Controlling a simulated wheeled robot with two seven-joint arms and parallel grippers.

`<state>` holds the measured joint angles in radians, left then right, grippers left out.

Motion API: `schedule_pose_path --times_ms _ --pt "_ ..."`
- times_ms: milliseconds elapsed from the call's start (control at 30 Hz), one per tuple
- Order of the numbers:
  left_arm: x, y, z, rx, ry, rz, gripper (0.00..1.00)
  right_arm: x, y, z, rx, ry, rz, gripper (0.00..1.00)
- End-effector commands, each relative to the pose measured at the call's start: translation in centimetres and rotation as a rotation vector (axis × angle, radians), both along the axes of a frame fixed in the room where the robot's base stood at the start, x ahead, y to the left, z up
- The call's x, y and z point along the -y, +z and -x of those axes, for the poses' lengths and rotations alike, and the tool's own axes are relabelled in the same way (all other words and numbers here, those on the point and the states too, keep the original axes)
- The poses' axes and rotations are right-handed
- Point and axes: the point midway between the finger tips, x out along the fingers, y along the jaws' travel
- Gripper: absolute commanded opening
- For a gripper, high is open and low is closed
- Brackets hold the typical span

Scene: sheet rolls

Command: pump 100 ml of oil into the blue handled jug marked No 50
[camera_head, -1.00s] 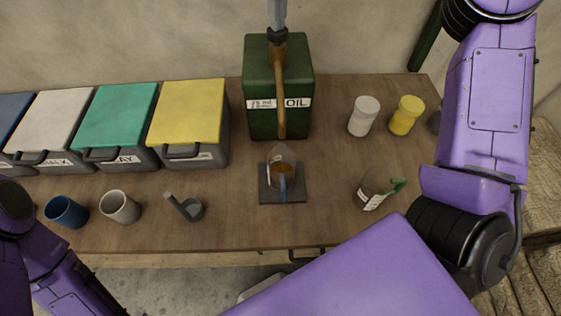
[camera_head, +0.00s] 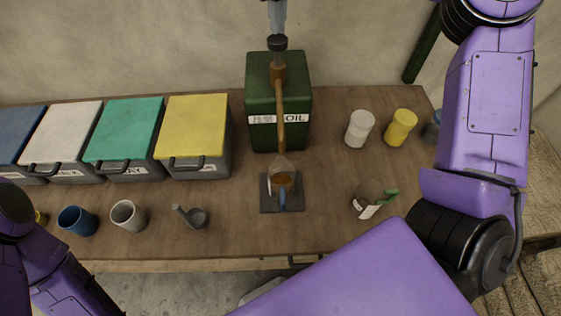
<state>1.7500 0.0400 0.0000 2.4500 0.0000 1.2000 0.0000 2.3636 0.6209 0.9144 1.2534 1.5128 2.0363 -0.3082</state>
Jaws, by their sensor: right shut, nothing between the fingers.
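The blue-handled jug (camera_head: 283,197) stands on a dark square plate (camera_head: 297,207) under the spout, with amber oil in it; its number is not readable. The green can labelled OIL (camera_head: 262,136) stands behind it, with a brown spout (camera_head: 281,110) pointing down at the jug. The pump's dark knob (camera_head: 277,43) stands above the can on a short stem. My right gripper (camera_head: 277,29) is shut and empty, pointing down at the knob; I cannot tell whether it touches. My left arm shows at lower left, its gripper out of view.
A green-handled jug (camera_head: 366,206) stands at right, below white (camera_head: 360,128) and yellow (camera_head: 400,128) jars. Lidded bins, including a yellow one (camera_head: 193,127), line the left. A blue cup (camera_head: 77,220), grey cup (camera_head: 128,215) and small scoop (camera_head: 195,216) stand in front.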

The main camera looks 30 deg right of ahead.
Motion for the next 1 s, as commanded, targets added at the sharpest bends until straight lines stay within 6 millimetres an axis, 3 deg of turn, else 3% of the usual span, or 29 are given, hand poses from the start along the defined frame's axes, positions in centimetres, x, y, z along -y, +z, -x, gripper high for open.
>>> schedule_pose_path --times_ms 333,800,1000 --pt "0.0 0.3 0.0 0.000 0.000 0.000 0.41 0.0 0.3 0.0 0.001 0.000 0.000 0.00" --pt "0.0 5.9 0.0 0.000 0.000 0.000 0.41 0.0 5.9 0.0 0.000 0.000 0.000 0.00" --pt "0.0 5.9 0.0 0.000 0.000 0.000 0.41 0.0 6.0 0.0 0.000 0.000 0.000 0.00"
